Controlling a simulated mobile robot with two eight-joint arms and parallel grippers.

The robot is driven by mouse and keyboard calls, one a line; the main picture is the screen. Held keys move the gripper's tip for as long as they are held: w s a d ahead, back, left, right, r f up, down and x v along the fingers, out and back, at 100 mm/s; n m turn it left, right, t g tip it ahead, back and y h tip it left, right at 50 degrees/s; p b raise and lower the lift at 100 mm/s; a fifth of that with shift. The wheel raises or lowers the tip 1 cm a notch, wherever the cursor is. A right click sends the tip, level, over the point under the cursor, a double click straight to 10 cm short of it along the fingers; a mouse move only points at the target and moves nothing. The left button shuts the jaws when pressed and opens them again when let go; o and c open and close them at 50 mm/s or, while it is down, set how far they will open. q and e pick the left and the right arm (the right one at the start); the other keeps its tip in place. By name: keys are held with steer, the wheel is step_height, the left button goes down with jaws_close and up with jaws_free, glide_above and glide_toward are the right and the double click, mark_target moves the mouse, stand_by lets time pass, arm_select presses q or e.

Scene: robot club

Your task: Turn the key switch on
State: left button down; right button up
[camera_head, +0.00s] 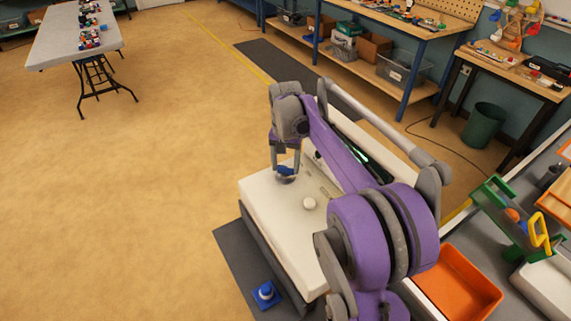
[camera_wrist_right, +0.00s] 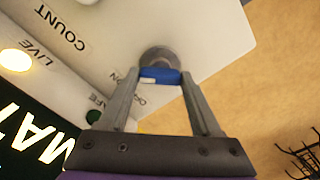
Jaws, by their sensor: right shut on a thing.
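The key switch (camera_wrist_right: 160,60) is a round grey metal base with a blue key (camera_wrist_right: 160,75) in it, on a white panel (camera_wrist_right: 205,30). In the head view the blue key (camera_head: 286,170) sits near the panel's far left corner. My right gripper (camera_head: 285,168) points down over it from my purple arm. In the right wrist view the gripper (camera_wrist_right: 160,80) has its two fingers on either side of the blue key, shut on it. Printed words beside the switch are partly hidden by a finger. My left gripper is not in view.
An orange bin (camera_head: 458,285) stands at the right. Open floor lies left.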

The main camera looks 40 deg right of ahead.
mark_target(285, 167)
stand_by(0.5)
steer(key=o, duration=1.4)
step_height(285, 167, up, 11)
steer(key=shift+f+p, duration=0.1)
steer(key=shift+p, duration=0.3)
